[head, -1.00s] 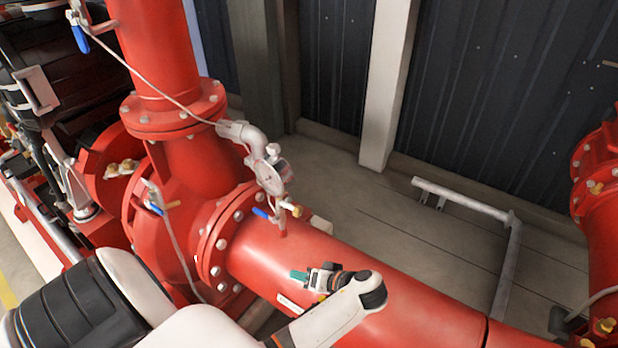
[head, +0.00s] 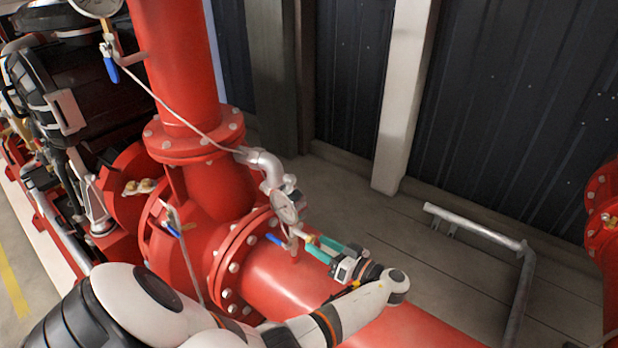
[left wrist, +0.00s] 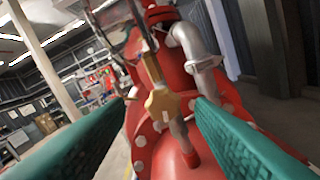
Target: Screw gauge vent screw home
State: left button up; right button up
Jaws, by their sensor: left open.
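In the left wrist view the fingers stand on either side of the screw, with gaps on both sides. Whether the fingertips reach its depth is unclear. My right gripper is not in view.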

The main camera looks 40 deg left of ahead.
aim_at(313, 241)
pick_arm(q)
jog(key=a+p, duration=0.1)
jog(key=a, duration=0.4)
jog(key=shift+s, duration=0.2)
jog(key=c, duration=1)
